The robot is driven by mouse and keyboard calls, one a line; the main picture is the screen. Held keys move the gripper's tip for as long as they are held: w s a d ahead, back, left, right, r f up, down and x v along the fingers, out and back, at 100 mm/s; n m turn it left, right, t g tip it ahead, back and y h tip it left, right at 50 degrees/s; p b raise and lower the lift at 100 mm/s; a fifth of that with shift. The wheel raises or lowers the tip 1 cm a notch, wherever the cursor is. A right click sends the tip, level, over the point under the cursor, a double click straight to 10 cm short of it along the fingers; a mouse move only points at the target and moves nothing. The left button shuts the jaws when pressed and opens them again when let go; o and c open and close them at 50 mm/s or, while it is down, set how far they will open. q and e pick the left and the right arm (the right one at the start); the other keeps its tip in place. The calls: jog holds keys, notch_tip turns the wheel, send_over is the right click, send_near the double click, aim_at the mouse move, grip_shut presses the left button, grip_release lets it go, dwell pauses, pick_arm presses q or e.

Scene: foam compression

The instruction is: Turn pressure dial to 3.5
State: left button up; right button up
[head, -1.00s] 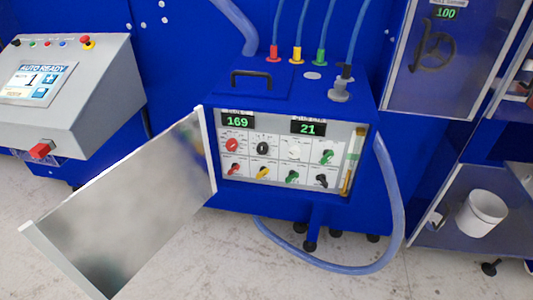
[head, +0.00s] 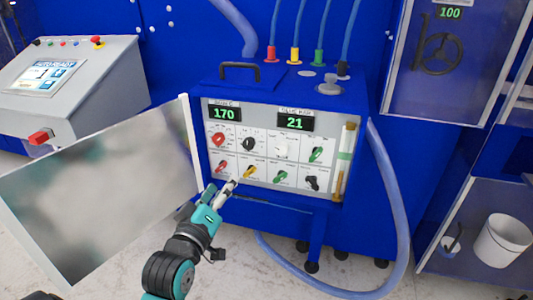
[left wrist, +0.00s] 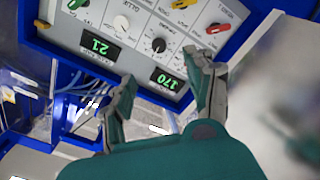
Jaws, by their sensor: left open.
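The control panel (head: 262,187) on the blue machine carries two rows of knobs under two green displays reading 170 (head: 226,114) and 21 (head: 296,123). The top row has red (head: 218,140), black (head: 248,144), white (head: 281,149) and green (head: 316,155) knobs. The bottom row has red, yellow, green and black ones. The labels are too small to read, so I cannot tell which is the pressure dial. My left gripper (head: 222,189) is open and empty below the panel's lower left. In the left wrist view, the panel appears inverted beyond the open fingers (left wrist: 163,70). My right gripper is not in view.
The open panel door (head: 95,200) stands to the left, close to my left arm. A blue hose (head: 392,190) loops at the right. A grey console (head: 70,85) is at the far left, and a white bucket (head: 502,240) at the lower right.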

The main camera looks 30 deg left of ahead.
aim_at(248, 146)
pick_arm(q)
jog(key=x, duration=1.7)
jog(key=shift+w+a+r+p, duration=0.1)
jog(key=shift+a+r+p, duration=0.1)
jog(key=shift+r+p, duration=0.15)
grip_shut()
